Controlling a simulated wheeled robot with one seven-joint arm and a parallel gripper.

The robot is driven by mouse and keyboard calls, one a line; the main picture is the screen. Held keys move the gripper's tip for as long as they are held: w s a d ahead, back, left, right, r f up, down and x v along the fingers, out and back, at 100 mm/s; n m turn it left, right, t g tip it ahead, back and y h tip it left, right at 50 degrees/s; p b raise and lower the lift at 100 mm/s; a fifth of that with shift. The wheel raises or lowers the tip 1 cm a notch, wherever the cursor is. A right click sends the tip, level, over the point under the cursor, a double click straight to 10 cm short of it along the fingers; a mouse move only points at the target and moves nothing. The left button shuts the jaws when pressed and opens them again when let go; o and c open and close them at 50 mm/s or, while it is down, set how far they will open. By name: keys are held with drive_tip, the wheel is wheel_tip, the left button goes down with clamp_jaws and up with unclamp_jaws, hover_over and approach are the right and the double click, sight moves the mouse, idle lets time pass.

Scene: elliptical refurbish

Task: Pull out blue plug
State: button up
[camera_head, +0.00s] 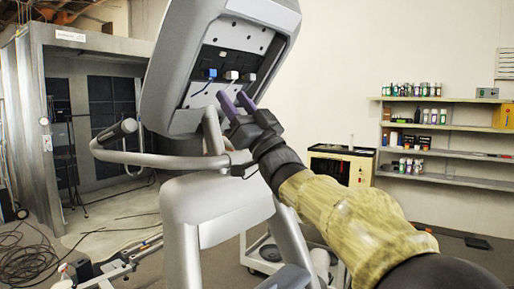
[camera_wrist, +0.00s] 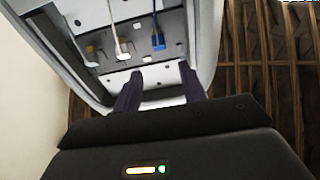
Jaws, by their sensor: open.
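The blue plug (camera_head: 211,74) sits in the panel on the back of the elliptical's console (camera_head: 165,85), at the left of a row of plugs. In the wrist view the blue plug (camera_wrist: 158,41) is at the right of the row, with a cable running up from it. A white plug (camera_head: 231,75) sits beside it in the middle. My gripper (camera_head: 236,100) is open and empty, below and a little right of the blue plug in the head view. In the wrist view its two dark purple fingers (camera_wrist: 160,84) point at the panel, apart from the plugs.
Another plug (camera_head: 249,77) sits at the row's right end, close to the white one. The elliptical's handlebar (camera_head: 160,160) and frame stand below the console. Shelves (camera_head: 450,128) with bottles hang on the right wall. Cables (camera_head: 25,250) lie on the floor at left.

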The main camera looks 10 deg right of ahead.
drive_tip(key=b+v, duration=0.3)
drive_tip(key=v, duration=0.5)
drive_tip(key=shift+f+b, duration=0.2)
drive_tip(key=shift+b, duration=0.15)
drive_tip(key=shift+s, duration=0.1)
